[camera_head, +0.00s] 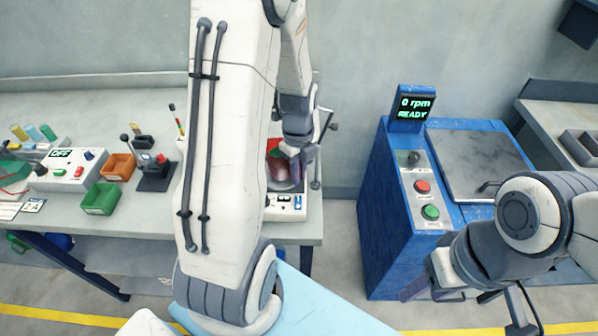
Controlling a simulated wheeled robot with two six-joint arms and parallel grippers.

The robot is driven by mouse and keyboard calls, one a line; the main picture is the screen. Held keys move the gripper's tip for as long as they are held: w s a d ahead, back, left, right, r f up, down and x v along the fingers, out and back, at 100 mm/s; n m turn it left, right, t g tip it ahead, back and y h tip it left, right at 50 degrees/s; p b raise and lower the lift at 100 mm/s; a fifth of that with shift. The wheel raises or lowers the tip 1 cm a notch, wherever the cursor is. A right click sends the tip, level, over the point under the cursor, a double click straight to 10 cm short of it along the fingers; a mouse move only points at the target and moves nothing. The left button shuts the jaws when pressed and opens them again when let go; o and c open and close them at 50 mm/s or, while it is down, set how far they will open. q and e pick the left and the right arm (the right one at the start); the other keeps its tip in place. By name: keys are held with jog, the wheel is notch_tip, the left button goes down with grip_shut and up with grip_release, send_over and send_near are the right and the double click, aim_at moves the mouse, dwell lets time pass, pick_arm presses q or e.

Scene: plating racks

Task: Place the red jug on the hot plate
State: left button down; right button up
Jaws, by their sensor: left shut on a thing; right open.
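The red jug (276,166) is at the right end of the left bench, partly hidden behind my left arm. My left gripper (300,165) is shut on it. The hot plate (286,207), a white unit with a small display and controls on its front, is directly below the jug in the picture. I cannot tell whether the jug touches its top. My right gripper (466,298) is open and empty at the lower right, in front of the blue machine.
A blue machine (385,225) with a "0 rpm READY" display stands right of the bench. The bench (130,215) holds a white power unit (68,170), a green bin (101,198), an orange bin (118,167) and a joystick box (156,172). A floor gap separates bench and machine.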

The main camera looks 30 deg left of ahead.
pick_arm(q)
jog(key=shift+f, duration=0.1)
jog(key=c, duration=1.3)
grip_release()
jog(key=shift+f, duration=0.1)
jog(key=o, duration=0.4)
notch_tip(320, 180, up, 12)
jog(key=shift+r, duration=0.25)
jog(key=s+d+n, duration=0.6)
jog(key=s+d, duration=0.2)
jog(key=d, duration=0.3)
jog(key=s+d+n+h, duration=0.1)
jog(key=s+d+n, duration=0.6)
jog(key=d, duration=0.5)
jog(key=shift+s+d+r+n, duration=0.15)
jog(key=shift+s+d+n, duration=0.15)
jog(key=shift+s, duration=0.85)
